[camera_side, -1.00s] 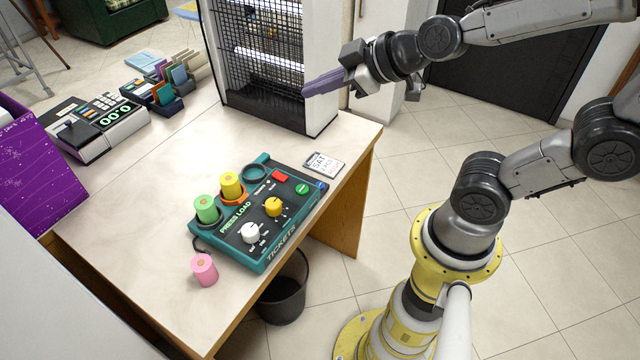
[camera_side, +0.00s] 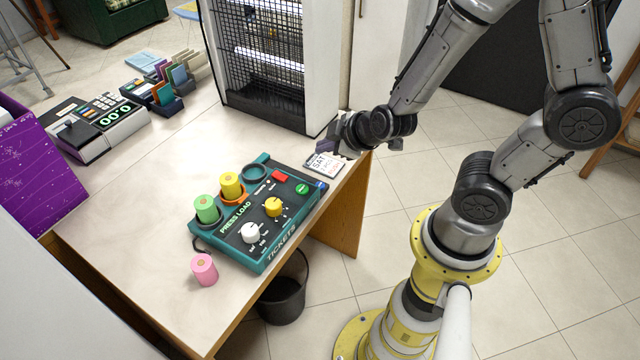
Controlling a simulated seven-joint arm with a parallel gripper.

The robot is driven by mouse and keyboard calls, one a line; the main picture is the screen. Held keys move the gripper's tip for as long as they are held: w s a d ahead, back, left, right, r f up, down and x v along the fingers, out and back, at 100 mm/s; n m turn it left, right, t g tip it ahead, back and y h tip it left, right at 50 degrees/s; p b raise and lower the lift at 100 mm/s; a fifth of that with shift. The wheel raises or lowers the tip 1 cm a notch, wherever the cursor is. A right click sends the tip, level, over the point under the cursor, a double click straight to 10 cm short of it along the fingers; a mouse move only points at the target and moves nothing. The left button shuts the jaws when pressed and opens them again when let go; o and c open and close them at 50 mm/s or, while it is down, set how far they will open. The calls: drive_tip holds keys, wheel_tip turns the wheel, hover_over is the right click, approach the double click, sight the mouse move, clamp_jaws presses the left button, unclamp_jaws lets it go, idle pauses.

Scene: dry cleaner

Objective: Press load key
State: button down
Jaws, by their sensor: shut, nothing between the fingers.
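The teal ticket panel (camera_side: 290,228) lies on the table, marked PRESS LOAD and TICKETS. It bears a red square key (camera_side: 280,177) and a green oval key (camera_side: 302,188) near its right end; the lettering on them is too small to read. It also has a white knob (camera_side: 250,233) and a yellow knob (camera_side: 273,207). A green roll (camera_side: 206,209) and a yellow roll (camera_side: 231,186) stand in holders beside an empty ring (camera_side: 255,172). My gripper (camera_side: 333,154) is shut and empty, above and right of the panel near the card, apart from the keys.
A small card marked SAT (camera_side: 322,165) lies by the table's right edge, partly near my gripper. A pink roll (camera_side: 204,270) stands left of the panel. A tall mesh-fronted cabinet (camera_side: 262,60) rises behind. A cash register (camera_side: 100,125) is at the left. A bin (camera_side: 283,300) stands below.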

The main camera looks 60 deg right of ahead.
drive_tip(key=shift+f, duration=4.4)
drive_tip(key=shift+f, duration=0.15)
drive_tip(key=shift+f, duration=0.25)
drive_tip(key=shift+f, duration=0.4)
drive_tip(key=shift+r, duration=0.8)
drive_tip(key=shift+r, duration=2.55)
